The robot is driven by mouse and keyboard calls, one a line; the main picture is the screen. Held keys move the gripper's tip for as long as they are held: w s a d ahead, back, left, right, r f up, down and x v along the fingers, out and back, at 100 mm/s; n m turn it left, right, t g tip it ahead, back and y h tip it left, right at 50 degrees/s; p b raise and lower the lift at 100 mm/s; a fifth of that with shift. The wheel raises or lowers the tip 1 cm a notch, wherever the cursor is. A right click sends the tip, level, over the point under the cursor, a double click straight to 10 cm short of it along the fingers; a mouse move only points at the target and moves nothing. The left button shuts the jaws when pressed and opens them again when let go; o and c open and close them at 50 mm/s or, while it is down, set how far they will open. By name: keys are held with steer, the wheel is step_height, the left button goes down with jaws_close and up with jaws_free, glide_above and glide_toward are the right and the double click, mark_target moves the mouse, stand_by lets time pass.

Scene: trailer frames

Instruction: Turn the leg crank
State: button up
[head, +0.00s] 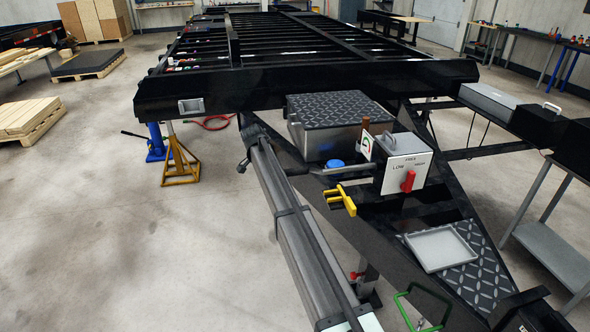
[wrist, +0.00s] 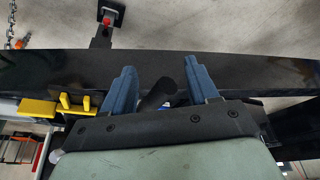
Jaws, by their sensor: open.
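The grey gearbox (head: 405,172) on the trailer is marked FREE, LOW and HIGH and has a red lever (head: 408,181). A grey crank rod (head: 346,168) runs left from it and passes behind my arm in the head view. In the wrist view my gripper (wrist: 157,72) has its two blue fingers spread apart. A dark round crank handle (wrist: 157,95) lies between them, with gaps to both sides; I cannot tell its depth. The head view does not show my fingers clearly. A yellow bracket (head: 341,199) is on the beam below the rod; it also shows in the wrist view (wrist: 58,108).
The black trailer beam (wrist: 245,72) crosses under the fingers. A tread-plate box (head: 338,112) stands behind the rod, with a blue cap (head: 335,163) near it. A grey tray (head: 438,248) is at right. Open floor (head: 140,240) lies left.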

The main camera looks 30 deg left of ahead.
mark_target(295, 169)
steer(key=w+d+r+m+g+y, duration=0.1)
steer(key=w+d+r+m+g, duration=0.35)
steer(key=w+r+m, duration=0.6)
steer(key=f+n, duration=0.1)
steer(key=f, duration=0.2)
steer(key=s+f+n, duration=0.1)
steer(key=f, duration=0.3)
steer(key=f+n+t, duration=0.1)
steer(key=f, duration=0.3)
steer(key=shift+s+d+f+n, duration=0.1)
steer(key=shift+s+f+n, duration=0.1)
steer(key=shift+n, duration=0.05)
steer(key=shift+c, duration=0.2)
jaws_close()
